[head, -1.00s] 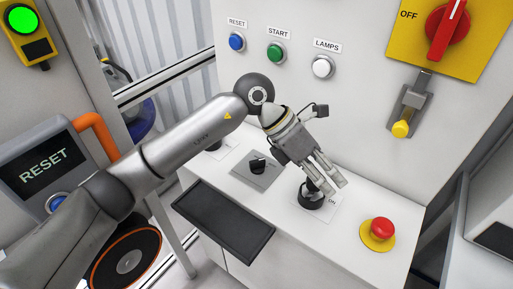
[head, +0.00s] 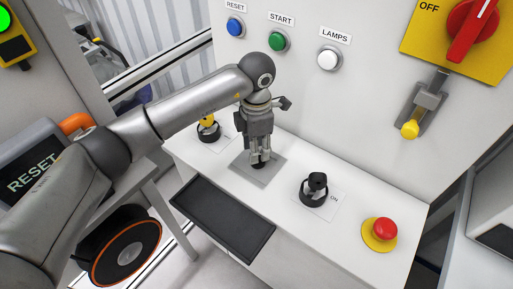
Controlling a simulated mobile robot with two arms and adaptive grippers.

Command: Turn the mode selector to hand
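A black rotary knob on a square grey plate (head: 265,173) on the white console looks like the mode selector; no legible label shows on it. My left gripper (head: 258,157) points down directly over this knob, with its fingers at or around it. The fingers hide most of the knob, so its pointing direction cannot be read. I cannot tell whether the fingers touch or grip it. My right gripper is not in view.
A black rotary switch (head: 315,187) marked ON stands to the right, then a red emergency button (head: 383,229). A yellow-topped switch (head: 207,122) is to the left. A black tray (head: 225,217) lies in front. Push buttons and a red main switch (head: 470,28) are on the wall.

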